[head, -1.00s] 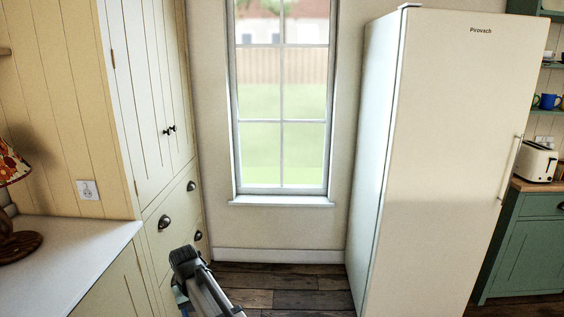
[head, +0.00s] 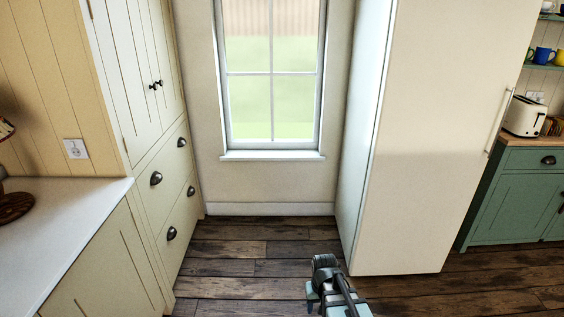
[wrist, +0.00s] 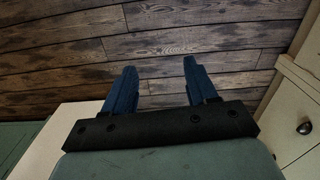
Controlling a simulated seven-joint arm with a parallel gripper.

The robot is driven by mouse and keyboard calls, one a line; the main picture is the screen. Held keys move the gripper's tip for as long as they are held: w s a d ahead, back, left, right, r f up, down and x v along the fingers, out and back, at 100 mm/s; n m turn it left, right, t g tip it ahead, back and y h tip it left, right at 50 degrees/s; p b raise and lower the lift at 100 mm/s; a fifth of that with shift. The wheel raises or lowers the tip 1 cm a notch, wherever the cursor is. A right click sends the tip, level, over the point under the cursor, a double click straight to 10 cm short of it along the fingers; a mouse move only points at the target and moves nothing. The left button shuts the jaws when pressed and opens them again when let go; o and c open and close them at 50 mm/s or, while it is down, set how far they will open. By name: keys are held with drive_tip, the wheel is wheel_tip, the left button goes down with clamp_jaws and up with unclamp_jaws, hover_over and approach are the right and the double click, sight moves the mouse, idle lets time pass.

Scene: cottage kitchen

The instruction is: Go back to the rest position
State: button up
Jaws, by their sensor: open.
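My gripper (wrist: 160,80) shows in the wrist view with its two blue fingers spread apart. Nothing is between them, and only the plank floor lies beyond. In the head view the end of my arm shows low, a little right of centre, in front of the fridge's lower left corner. The fingertips are hard to make out there.
A tall white fridge (head: 435,130) stands on the right and a cream cupboard with drawers (head: 165,195) on the left. A window (head: 270,100) is between them. A white worktop (head: 60,215) is at the left. The wooden floor (head: 265,250) in the middle is clear.

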drive_tip(key=s+d+f, duration=0.2)
drive_tip(key=s+d, duration=0.1)
drive_tip(key=d, duration=0.2)
drive_tip(key=s+f+g, duration=0.3)
drive_tip(key=s+f, duration=0.7)
drive_tip(key=s, duration=0.5)
drive_tip(key=s+f+g, duration=0.3)
drive_tip(key=s+f, duration=0.7)
drive_tip(key=s, duration=0.5)
drive_tip(key=shift+m+g, duration=0.4)
drive_tip(key=shift+a, duration=0.1)
drive_tip(key=shift+c, duration=0.2)
